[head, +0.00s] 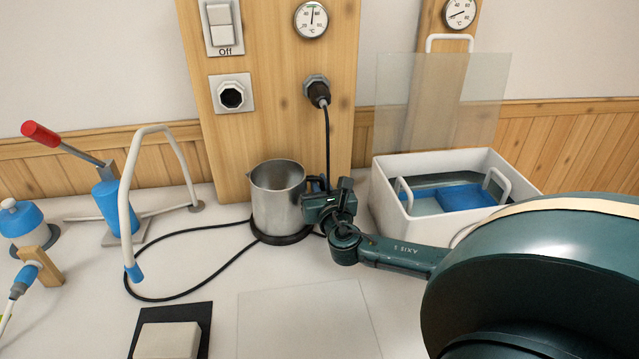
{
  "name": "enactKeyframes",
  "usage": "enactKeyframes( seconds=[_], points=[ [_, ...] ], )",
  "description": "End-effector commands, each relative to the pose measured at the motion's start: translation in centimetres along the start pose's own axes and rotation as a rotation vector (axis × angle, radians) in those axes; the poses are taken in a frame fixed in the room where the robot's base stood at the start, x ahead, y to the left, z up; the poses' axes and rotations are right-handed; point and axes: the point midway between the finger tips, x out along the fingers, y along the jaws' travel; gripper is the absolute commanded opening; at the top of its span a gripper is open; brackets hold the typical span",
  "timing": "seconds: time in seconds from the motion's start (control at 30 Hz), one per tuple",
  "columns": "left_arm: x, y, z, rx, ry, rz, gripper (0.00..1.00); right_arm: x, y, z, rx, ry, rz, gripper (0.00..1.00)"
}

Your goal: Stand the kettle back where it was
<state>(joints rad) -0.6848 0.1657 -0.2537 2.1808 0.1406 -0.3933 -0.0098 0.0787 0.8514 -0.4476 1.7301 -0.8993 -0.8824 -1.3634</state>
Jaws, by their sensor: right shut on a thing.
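My left gripper is not in view.
A white bin (382,205) with blue contents and a clear raised panel stands to the right. A white curved tube (127,200) and a red-handled lever tool (105,195) stand left. A black cable (180,297) loops on the counter. A pale block (167,342) lies in front.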

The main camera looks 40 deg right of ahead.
Motion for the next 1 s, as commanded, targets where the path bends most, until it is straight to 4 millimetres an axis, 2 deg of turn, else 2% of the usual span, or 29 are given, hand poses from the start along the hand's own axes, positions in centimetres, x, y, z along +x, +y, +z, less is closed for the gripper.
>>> enactKeyframes(
  seconds=[0.47, 0.5, 0.77, 1.0],
  points=[
    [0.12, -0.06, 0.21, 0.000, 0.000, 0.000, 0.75, 0.02, 0.01, -0.22, 0.002, -0.002, 0.000, 0.00],
    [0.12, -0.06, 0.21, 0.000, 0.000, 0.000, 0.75, 0.02, 0.01, -0.23, 0.002, -0.002, 0.000, 0.14],
    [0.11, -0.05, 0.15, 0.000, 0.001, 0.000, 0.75, 0.00, 0.02, -0.28, 0.001, -0.001, 0.000, 0.35],
    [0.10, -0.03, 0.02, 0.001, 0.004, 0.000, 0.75, -0.06, 0.02, -0.51, -0.002, 0.004, 0.001, 0.36]
  ],
)
